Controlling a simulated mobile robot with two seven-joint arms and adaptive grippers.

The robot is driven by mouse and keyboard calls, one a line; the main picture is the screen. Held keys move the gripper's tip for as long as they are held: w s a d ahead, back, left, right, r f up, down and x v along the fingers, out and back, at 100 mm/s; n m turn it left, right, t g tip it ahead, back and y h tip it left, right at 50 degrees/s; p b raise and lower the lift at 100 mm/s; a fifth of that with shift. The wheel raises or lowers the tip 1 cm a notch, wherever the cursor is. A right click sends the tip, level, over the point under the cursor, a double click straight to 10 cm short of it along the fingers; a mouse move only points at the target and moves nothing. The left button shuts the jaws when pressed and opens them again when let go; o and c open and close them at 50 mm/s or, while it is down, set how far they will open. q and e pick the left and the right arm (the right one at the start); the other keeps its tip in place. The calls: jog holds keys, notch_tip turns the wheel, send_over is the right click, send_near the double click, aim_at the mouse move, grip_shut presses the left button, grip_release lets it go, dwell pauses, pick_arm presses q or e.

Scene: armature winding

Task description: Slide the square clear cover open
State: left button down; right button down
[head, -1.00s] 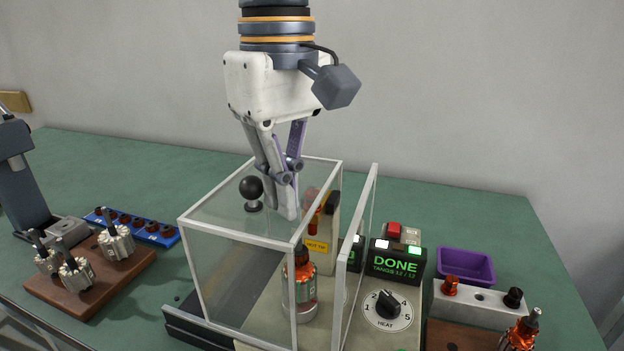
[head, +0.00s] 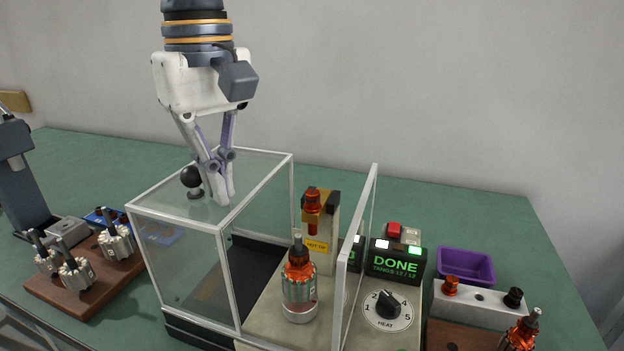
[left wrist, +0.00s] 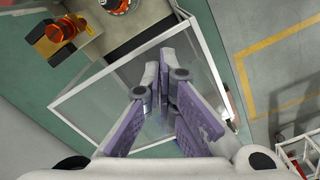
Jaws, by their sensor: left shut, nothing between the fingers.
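The square clear cover (head: 185,265) is a white-framed transparent box with a black round knob (head: 191,177) on its top. It stands toward the left of the machine base, and the armature (head: 299,285) with its copper windings stands uncovered to its right. My left gripper (head: 226,200) points down with its fingers closed and empty, at the cover's top just right of the knob. In the left wrist view the cover's frame (left wrist: 205,55) surrounds the closed fingers (left wrist: 165,85). Whether the fingertips touch the knob is hard to tell. My right gripper is not in view.
A fixed clear panel (head: 358,260) stands right of the armature. Behind the armature is an orange-tipped post (head: 312,215). A control box (head: 397,262) reads DONE. A wooden block with armatures (head: 90,285) lies close left of the cover. A purple tray (head: 466,265) sits at right.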

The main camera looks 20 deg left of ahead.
pick_arm(q)
jog(key=shift+d+r, duration=0.15)
jog(key=shift+r, duration=0.75)
jog(key=shift+d+r, duration=0.1)
jog(key=shift+r, duration=0.8)
jog(key=r, duration=0.2)
jog(key=d+r, duration=0.1)
jog(key=r, duration=0.1)
jog(key=shift+d, duration=0.1)
